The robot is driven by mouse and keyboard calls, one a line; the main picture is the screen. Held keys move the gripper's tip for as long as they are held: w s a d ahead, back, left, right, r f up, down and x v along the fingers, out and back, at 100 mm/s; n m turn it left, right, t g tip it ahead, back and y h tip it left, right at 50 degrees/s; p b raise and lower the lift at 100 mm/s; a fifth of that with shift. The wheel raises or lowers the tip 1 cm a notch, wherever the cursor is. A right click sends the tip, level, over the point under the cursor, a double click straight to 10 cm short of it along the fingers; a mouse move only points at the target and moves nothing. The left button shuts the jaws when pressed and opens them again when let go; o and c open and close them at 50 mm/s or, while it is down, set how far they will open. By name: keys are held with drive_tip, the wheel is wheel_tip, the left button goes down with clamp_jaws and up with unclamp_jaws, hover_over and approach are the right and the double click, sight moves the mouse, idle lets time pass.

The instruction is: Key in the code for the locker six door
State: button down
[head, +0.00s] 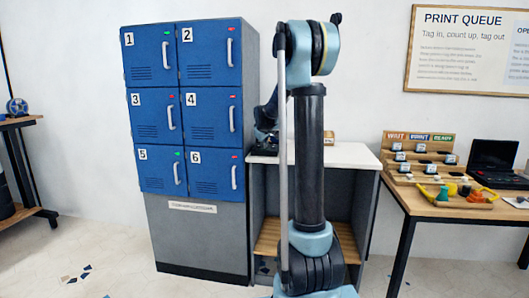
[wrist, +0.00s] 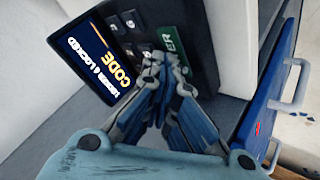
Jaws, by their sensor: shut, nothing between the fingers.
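The locker six door (head: 208,178) is blue, closed, at the lower right of the locker bank in the head view, with a red light. The dark keypad (wrist: 185,22) fills the top of the wrist view, tilted in the picture. Its screen (wrist: 98,58) shows "CODE" and a smaller line that seems to read locker 6 locked. Several grey keys and a green enter key (wrist: 174,42) show beside the screen. My gripper (wrist: 163,66) is shut and empty, its fingertips over the keys and hiding some of them. I cannot tell whether the tips touch a key.
The keypad stands on a white-topped cabinet (head: 340,155) right of the lockers. A wooden table (head: 450,208) with a sorting rack and a dark device stands at the right. A blue door with handles (wrist: 275,95) is close right in the wrist view.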

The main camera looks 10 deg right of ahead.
drive_tip(key=shift+r, duration=0.8)
wheel_tip(320, 180, up, 5)
drive_tip(key=shift+r, duration=0.1)
idle(0.8)
drive_tip(key=shift+s, duration=0.15)
idle(0.3)
drive_tip(key=m+g, duration=0.1)
drive_tip(key=m, duration=0.1)
approach(263, 149)
drive_tip(key=s+d, duration=0.2)
drive_tip(key=s, duration=0.4)
drive_tip(key=s+f+m+g, duration=0.2)
drive_tip(key=s+f, duration=0.5)
drive_tip(key=s, duration=0.7)
drive_tip(key=s+f+m+g, duration=0.1)
drive_tip(key=s+f, duration=0.5)
drive_tip(key=s, duration=0.9)
drive_tip(key=s+f+m+g+y, duration=0.1)
drive_tip(key=s+f, duration=0.6)
drive_tip(key=s, duration=0.7)
drive_tip(key=shift+s+f+m+g, duration=0.15)
drive_tip(key=shift+f+m+g, duration=0.15)
drive_tip(key=shift+m+g, duration=0.6)
